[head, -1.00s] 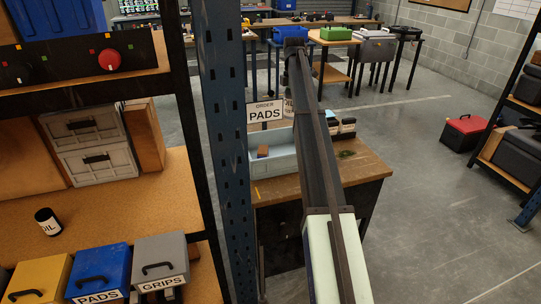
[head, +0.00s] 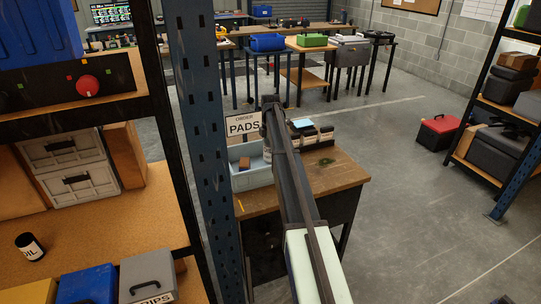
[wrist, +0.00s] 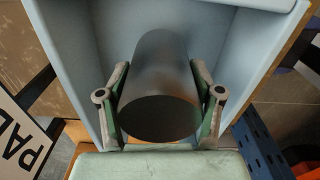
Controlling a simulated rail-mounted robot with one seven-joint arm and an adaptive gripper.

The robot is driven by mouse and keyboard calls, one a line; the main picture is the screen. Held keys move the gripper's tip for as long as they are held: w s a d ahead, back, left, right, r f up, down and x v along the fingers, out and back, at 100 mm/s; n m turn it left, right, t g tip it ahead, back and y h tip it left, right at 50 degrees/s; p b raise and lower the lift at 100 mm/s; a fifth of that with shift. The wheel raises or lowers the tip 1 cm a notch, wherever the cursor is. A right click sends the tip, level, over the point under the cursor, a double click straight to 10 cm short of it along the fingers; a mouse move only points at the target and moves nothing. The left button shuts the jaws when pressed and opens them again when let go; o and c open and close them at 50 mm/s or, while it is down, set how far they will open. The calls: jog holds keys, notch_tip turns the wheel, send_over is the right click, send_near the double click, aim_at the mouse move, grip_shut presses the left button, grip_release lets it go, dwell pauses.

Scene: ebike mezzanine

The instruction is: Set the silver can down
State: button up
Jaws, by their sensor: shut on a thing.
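The silver can (wrist: 162,90) is a plain grey cylinder between the fingers of my gripper (wrist: 158,72) in the wrist view. The gripper is shut on it, with one finger on each side. Behind the can are the walls of a light blue bin (wrist: 90,45); whether the can touches the bin floor cannot be told. In the head view the bin (head: 242,182) stands on a wooden bench, with a brown block (head: 244,162) in it. My arm hides the gripper there; a pale piece beside the arm (head: 267,151) may be the can.
The front right of the bench (head: 325,178) is mostly clear. A blue rack post (head: 200,120) rises close on the left, beside shelving with a dark jar (head: 30,246).

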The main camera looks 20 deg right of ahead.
aim_at(270, 155)
jog(key=shift+f+p, duration=0.3)
jog(key=shift+f, duration=1.2)
jog(key=o, duration=1.5)
jog(key=shift+f, duration=0.1)
notch_tip(270, 155, up, 12)
jog(key=b, duration=0.3)
